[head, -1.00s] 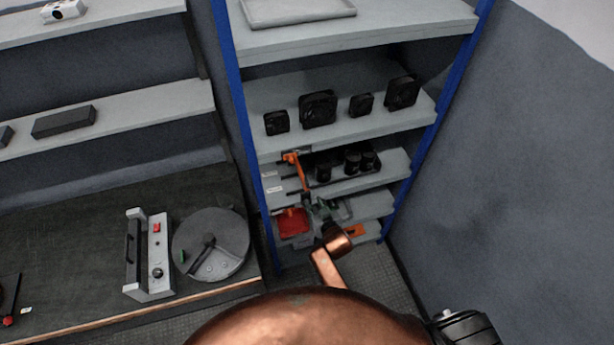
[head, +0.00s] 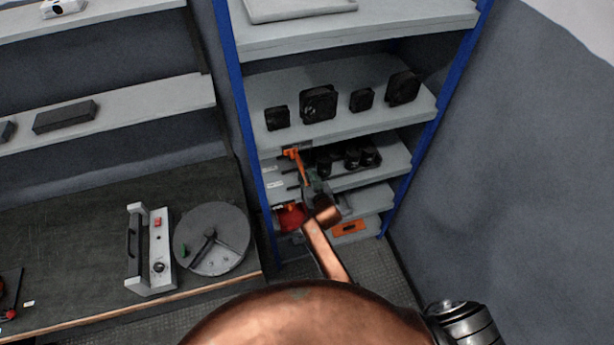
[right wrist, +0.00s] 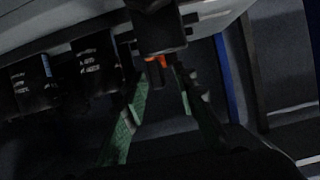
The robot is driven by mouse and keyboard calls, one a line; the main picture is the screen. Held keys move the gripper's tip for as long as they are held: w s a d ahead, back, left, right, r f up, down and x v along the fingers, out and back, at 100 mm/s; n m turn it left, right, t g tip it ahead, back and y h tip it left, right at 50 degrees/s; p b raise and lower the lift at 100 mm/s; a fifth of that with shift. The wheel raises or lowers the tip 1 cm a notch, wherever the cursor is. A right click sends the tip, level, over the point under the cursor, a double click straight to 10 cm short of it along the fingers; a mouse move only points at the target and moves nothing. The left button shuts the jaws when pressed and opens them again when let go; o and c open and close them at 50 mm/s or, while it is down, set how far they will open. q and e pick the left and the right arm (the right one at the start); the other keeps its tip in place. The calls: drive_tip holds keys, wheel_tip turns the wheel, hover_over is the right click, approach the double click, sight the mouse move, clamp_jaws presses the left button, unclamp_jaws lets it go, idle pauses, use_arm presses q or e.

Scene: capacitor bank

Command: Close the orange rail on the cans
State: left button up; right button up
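The orange rail (head: 300,166) is on the left of the shelf below the fans and sticks out forward from its orange bracket, swung away from the cans. The black cans (head: 353,159) stand in a dark tray to its right; two cans (right wrist: 95,66) show at the left in the right wrist view. My right gripper (head: 314,184) is at the rail's front end. In the right wrist view its green-padded fingers (right wrist: 162,88) are apart, with a small orange part (right wrist: 158,63) and a dark block near the tips. Contact is unclear. My left gripper is not in view.
Black fans (head: 318,104) stand on the shelf above. A red bin (head: 290,217) and an orange-marked box (head: 349,228) are lower down. Blue rack posts (head: 251,120) bound the shelves. A workbench with a round grey device (head: 212,240) is at the left.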

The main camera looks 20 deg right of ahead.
drive_tip(key=shift+c, duration=0.6)
clamp_jaws()
